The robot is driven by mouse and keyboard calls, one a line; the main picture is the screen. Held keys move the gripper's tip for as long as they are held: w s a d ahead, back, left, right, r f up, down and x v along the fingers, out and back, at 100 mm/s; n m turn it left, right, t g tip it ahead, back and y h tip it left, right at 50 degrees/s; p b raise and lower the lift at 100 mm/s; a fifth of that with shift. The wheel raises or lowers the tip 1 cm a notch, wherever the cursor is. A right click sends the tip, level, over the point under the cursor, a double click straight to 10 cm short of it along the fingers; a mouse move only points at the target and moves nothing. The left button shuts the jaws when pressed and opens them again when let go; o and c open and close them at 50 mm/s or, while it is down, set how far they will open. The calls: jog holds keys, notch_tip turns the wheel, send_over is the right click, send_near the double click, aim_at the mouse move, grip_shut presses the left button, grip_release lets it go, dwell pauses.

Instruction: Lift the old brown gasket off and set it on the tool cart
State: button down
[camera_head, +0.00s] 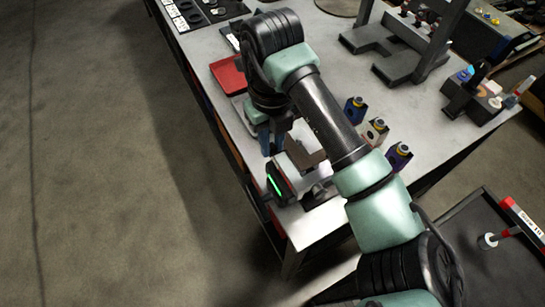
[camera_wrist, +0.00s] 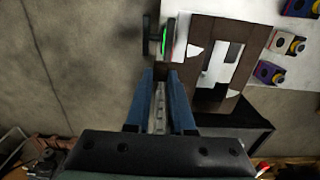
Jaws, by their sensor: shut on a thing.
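The brown gasket (camera_wrist: 239,68) is a flat rectangular frame with openings. In the wrist view it lies right of my gripper (camera_wrist: 161,75), whose blue fingers are closed with a brown edge between the tips. In the head view, part of the gasket (camera_head: 309,157) shows beside my gripper (camera_head: 271,145), above the front end of the grey workbench (camera_head: 225,48). My arm hides much of it, and I cannot tell whether it is clear of the surface below. The dark tool cart (camera_head: 490,262) stands at the lower right.
A black device with a green light (camera_head: 278,185) sits at the bench's front edge. Several small coloured bottle holders (camera_head: 376,130) stand right of my arm. A red tray (camera_head: 228,76) lies behind the gripper. A red-handled tool (camera_head: 505,233) lies on the cart.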

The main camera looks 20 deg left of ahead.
notch_tip(320, 180, up, 2)
jog(key=shift+r, duration=0.15)
jog(key=shift+r+p, duration=0.5)
jog(key=shift+r, duration=0.2)
jog(key=shift+r, duration=0.1)
jog(key=shift+r+p, duration=0.95)
jog(key=shift+r, duration=0.45)
